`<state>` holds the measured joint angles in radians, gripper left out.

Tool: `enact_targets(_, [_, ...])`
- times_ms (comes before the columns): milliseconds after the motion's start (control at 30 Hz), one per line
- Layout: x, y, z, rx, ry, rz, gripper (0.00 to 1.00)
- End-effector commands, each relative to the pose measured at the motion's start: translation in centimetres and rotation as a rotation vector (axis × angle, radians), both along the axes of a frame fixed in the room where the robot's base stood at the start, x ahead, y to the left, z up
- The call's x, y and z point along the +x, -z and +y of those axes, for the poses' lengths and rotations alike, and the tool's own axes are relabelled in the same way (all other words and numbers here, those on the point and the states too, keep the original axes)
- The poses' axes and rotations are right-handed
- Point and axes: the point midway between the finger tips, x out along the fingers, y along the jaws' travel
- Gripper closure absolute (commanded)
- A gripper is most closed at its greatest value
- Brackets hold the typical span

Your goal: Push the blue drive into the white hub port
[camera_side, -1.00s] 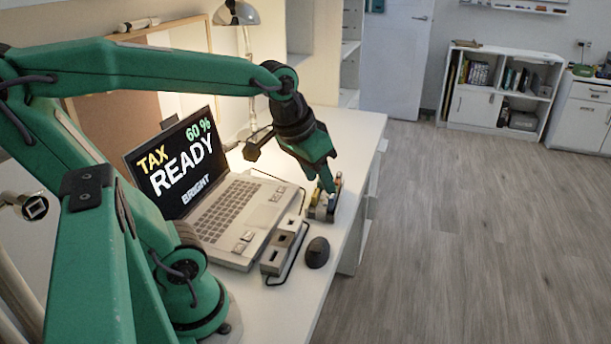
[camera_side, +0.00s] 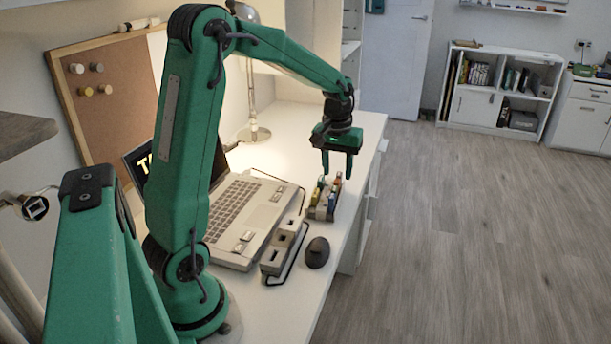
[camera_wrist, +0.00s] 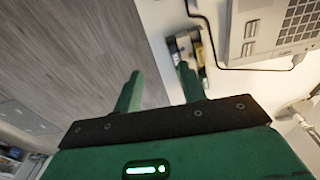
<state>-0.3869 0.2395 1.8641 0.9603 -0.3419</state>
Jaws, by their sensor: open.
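My gripper (camera_side: 338,165) is open and empty, pointing down above the small drive holder (camera_side: 316,214) on the desk. The holder carries several small coloured drives, among them a blue one (camera_side: 332,201), small and hard to make out. In the wrist view the two green fingers of my gripper (camera_wrist: 158,82) are spread apart, and the holder (camera_wrist: 173,46) lies just beyond the right finger, partly hidden by it. The light hub (camera_side: 283,246) with dark ports sits at the laptop's right edge. I cannot see a drive in its ports.
A laptop (camera_side: 235,215) lies left of the hub and holder. A dark mouse (camera_side: 317,252) sits right of the hub, with a black cable (camera_side: 292,262) between them. A lamp (camera_side: 254,132) and a corkboard (camera_side: 110,105) stand behind. The far end of the desk is clear.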

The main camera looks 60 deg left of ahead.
Motion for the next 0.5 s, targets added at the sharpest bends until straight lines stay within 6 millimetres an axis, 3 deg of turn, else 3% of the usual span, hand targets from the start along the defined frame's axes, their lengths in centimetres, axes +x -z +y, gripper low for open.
enact_targets(233, [1.3, 3.7, 3.4, -0.027, -0.108, 0.056, 0.59])
enact_targets(500, [1.6, 4.7, 4.3, -0.035, -0.139, 0.07, 0.59])
